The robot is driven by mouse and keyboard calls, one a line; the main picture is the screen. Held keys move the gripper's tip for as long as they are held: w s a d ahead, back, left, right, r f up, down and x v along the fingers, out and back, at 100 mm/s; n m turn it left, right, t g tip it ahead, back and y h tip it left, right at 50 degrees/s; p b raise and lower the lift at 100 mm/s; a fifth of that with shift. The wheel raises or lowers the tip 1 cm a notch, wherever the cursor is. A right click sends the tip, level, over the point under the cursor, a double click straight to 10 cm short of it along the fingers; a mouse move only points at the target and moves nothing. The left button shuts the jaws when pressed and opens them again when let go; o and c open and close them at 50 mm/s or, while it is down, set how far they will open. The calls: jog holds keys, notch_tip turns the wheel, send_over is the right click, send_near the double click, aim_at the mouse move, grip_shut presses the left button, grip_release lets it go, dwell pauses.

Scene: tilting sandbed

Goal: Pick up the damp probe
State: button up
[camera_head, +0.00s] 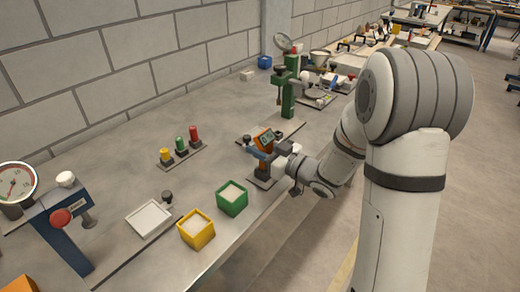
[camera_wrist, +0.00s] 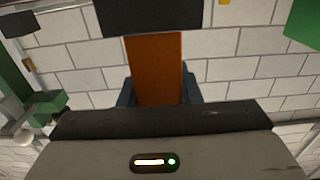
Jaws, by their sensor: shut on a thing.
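The damp probe (camera_head: 263,137), which I take to be the orange handheld device with a small greenish display, is at the middle of the bench in the head view. My gripper (camera_head: 272,150) reaches it from the right and is shut on it. In the wrist view the orange body of the probe (camera_wrist: 153,68) shows between my gripper's dark parts, with blue pieces at both sides. Below it stands a small post on a dark base (camera_head: 262,183). I cannot tell whether the probe still touches this stand. The probe's lower end is hidden.
A green box (camera_head: 232,198) and a yellow box (camera_head: 196,229) of pale sand stand near the front edge. A white tray (camera_head: 149,219) lies left of them. Yellow, green and red knobs (camera_head: 181,147) stand behind. A green column (camera_head: 289,85) rises close behind my gripper.

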notch_tip(320, 180, up, 16)
jog(key=p, duration=0.5)
dwell(0.3)
jog(key=shift+s, duration=0.1)
dwell(1.1)
